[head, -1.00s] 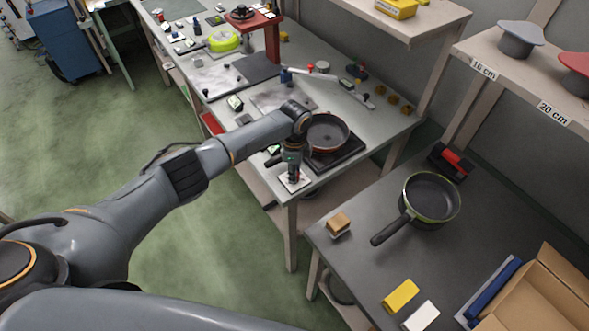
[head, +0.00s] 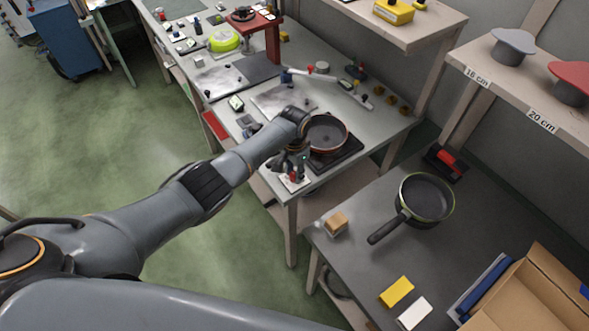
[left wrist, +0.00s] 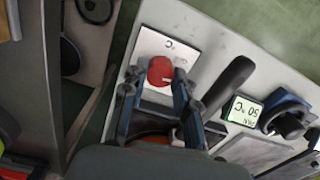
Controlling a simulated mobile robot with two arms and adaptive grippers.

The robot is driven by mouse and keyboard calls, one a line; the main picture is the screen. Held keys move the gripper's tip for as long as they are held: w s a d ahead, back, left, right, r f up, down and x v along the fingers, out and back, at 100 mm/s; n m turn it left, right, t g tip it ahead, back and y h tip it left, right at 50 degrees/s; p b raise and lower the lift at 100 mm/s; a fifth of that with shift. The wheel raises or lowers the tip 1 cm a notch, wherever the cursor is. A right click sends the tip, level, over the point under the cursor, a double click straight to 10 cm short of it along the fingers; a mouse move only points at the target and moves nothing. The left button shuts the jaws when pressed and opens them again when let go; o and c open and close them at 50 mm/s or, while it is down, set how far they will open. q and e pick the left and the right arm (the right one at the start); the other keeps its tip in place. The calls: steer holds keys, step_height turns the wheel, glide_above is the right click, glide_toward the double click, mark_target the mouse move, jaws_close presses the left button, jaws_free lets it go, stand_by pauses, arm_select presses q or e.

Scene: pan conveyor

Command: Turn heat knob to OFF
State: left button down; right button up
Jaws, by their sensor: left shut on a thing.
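The heat knob (left wrist: 160,71) is a red round knob on a white plate (left wrist: 165,42) in the left wrist view. In the head view the white plate (head: 296,186) sits at the front corner of the bench. My left gripper (left wrist: 157,76) has one finger on each side of the knob and is shut on it. In the head view my left gripper (head: 294,172) points down over the plate and covers part of it. The plate's markings are mostly too small to read. My right gripper is not in view.
A dark pan (head: 327,132) sits on a black hotplate beside the knob. A display (left wrist: 243,111) reading 50 °C stands near the pan's handle (left wrist: 229,84). Another pan (head: 427,198) with a green rim is on the dark table at right, near a cardboard box (head: 535,290).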

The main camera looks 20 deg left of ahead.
arm_select(q)
steer(key=n+p, duration=0.1)
steer(key=n, duration=0.3)
steer(key=shift+r, duration=0.1)
steer(key=shift+n+p, duration=0.4)
steer(key=shift+n, duration=1.3)
steer(key=c, duration=1)
jaws_free()
steer(key=shift+r, duration=0.1)
step_height(320, 180, up, 12)
steer(key=shift+f, duration=0.1)
